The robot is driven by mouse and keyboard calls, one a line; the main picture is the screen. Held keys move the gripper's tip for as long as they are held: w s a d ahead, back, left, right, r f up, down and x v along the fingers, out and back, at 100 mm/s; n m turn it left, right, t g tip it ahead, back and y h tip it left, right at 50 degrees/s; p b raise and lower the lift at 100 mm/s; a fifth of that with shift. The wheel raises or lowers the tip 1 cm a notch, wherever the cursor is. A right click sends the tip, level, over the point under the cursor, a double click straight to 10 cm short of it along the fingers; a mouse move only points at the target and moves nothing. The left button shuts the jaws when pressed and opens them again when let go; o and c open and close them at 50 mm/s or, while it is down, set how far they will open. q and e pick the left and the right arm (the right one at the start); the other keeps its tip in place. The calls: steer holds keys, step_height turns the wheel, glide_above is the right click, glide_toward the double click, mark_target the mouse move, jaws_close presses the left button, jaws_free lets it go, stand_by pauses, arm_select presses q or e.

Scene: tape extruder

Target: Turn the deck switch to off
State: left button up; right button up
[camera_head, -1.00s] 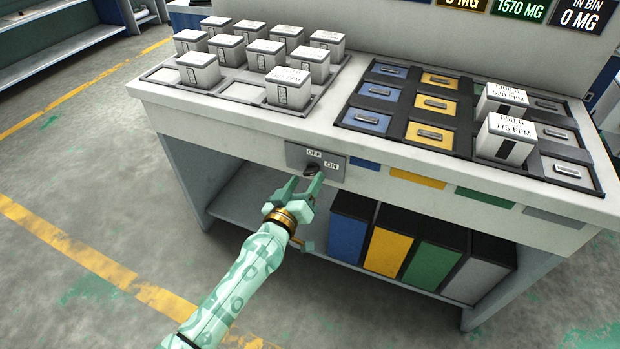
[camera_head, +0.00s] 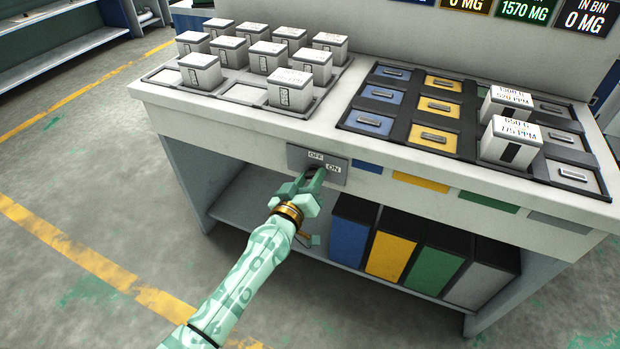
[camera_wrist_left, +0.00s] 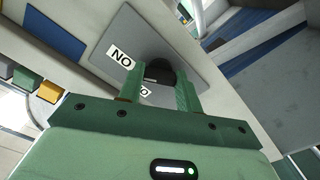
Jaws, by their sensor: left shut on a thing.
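The deck switch is a dark knob on a grey plate (camera_head: 331,176) on the front face of the workbench, with an OFF label (camera_head: 316,155) at its top and an ON label (camera_head: 333,169) at its right. My left gripper (camera_head: 314,181) is at the plate, shut on the knob. In the left wrist view the dark knob (camera_wrist_left: 160,72) sits between the two green fingers, with the plate (camera_wrist_left: 190,55) behind it. The knob's pointing direction is hidden. My right gripper is not in view.
The workbench (camera_head: 230,130) carries white containers (camera_head: 290,88) in a left tray and coloured lidded slots (camera_head: 432,138) on the right. Blue, yellow, green and grey bins (camera_head: 395,245) stand on the lower shelf. The floor left of the bench is clear.

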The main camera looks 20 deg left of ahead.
arm_select(q)
steer(key=n, duration=0.4)
steer(key=shift+n+p, duration=0.35)
steer(key=shift+n, duration=0.05)
steer(key=n, duration=0.3)
steer(key=shift+a+n, duration=0.1)
steer(key=shift+n, duration=1.8)
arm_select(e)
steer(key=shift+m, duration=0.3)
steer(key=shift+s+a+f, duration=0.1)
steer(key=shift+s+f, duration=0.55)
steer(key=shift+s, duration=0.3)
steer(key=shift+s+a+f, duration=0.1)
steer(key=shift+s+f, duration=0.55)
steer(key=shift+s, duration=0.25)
arm_select(q)
steer(key=shift+f, duration=0.1)
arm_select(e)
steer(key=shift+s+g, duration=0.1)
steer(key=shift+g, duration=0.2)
arm_select(q)
steer(key=o, duration=1)
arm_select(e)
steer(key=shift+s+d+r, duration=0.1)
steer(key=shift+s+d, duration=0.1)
